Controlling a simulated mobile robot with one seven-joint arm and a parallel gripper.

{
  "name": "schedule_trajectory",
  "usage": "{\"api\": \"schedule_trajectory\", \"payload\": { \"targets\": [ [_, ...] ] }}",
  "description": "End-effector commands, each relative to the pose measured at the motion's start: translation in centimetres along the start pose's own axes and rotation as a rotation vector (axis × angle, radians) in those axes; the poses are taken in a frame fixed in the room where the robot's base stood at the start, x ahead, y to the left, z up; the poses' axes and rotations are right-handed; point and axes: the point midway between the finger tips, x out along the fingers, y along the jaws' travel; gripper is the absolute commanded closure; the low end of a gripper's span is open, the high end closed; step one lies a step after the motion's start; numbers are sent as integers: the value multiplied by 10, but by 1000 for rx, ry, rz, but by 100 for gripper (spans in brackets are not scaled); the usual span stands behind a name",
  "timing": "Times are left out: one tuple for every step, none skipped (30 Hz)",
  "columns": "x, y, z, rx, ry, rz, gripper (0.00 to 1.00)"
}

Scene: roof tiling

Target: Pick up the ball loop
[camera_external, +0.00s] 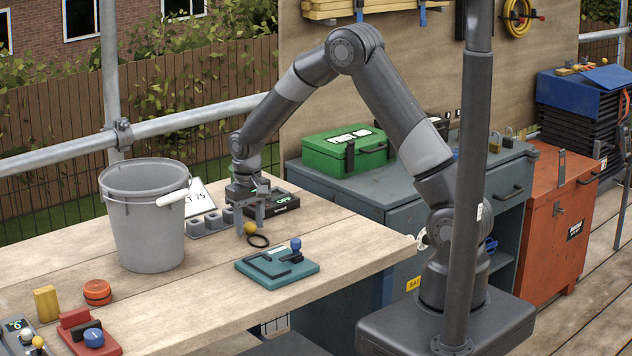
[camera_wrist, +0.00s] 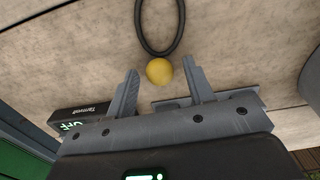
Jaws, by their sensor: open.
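The ball loop is a yellow ball (camera_external: 250,228) with a black cord loop (camera_external: 258,241), lying on the wooden bench. In the wrist view the yellow ball (camera_wrist: 159,71) shows near the space between the fingertips, with the black loop (camera_wrist: 160,50) reaching away from it toward the top edge. My gripper (camera_external: 248,224) points down over the bench close to the ball. In the wrist view my gripper (camera_wrist: 160,80) is open, one finger on each side of the ball. I cannot tell whether either finger touches it.
A grey block with recesses (camera_external: 209,222) and a black device reading OFF (camera_external: 285,201) stand close by my gripper. A teal plate with a blue knob (camera_external: 277,266) lies in front. A grey bucket (camera_external: 146,225) stands left. Bare bench lies between bucket and plate.

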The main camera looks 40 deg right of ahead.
Motion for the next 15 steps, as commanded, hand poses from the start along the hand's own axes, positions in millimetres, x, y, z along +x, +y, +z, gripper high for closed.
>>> {"api": "schedule_trajectory", "payload": {
  "targets": [
    [2,0,0,0,0,0,52],
    [3,0,0,0,0,0,52],
    [4,0,0,0,1,0,52],
    [4,0,0,0,1,0,52],
    [3,0,0,0,1,0,52],
    [3,0,0,0,1,0,52],
    [3,0,0,0,1,0,52],
    [3,0,0,0,1,0,52],
    [3,0,0,0,1,0,55],
    [3,0,0,0,1,0,57],
    [3,0,0,0,1,0,60],
    [3,0,0,0,1,0,63],
    [3,0,0,0,1,0,66],
    [3,0,0,0,1,0,68],
    [3,0,0,0,1,0,71]
  ]
}}
